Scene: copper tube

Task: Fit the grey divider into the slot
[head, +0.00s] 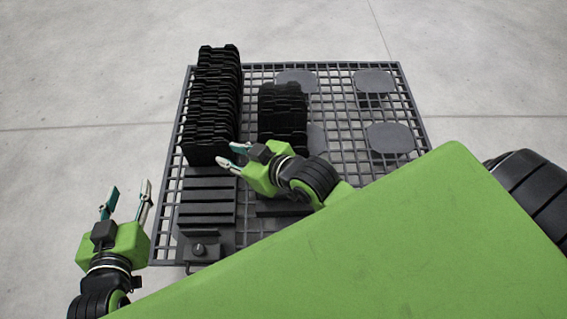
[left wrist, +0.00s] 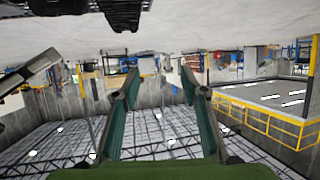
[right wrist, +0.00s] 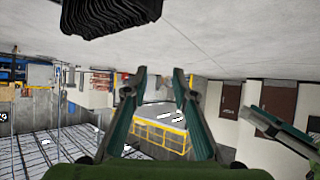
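Two rows of upright black slotted plates stand on a dark grid table: a long left row (head: 212,105) and a shorter middle row (head: 284,112). A dark ribbed block with slots (head: 207,203) lies in front of the left row. I cannot pick out a separate grey divider. My left gripper (head: 130,192) is open and empty, left of the table's front corner; its spread fingers show in the left wrist view (left wrist: 159,75). My right gripper (head: 233,158) is open, between the two rows near their front ends; the right wrist view (right wrist: 160,78) shows nothing between its fingers.
Several flat grey rounded pads (head: 374,82) lie on the grid table (head: 340,110), whose right side is otherwise clear. A small box with a round knob (head: 199,249) is at the front left. My green body hides the table's front right.

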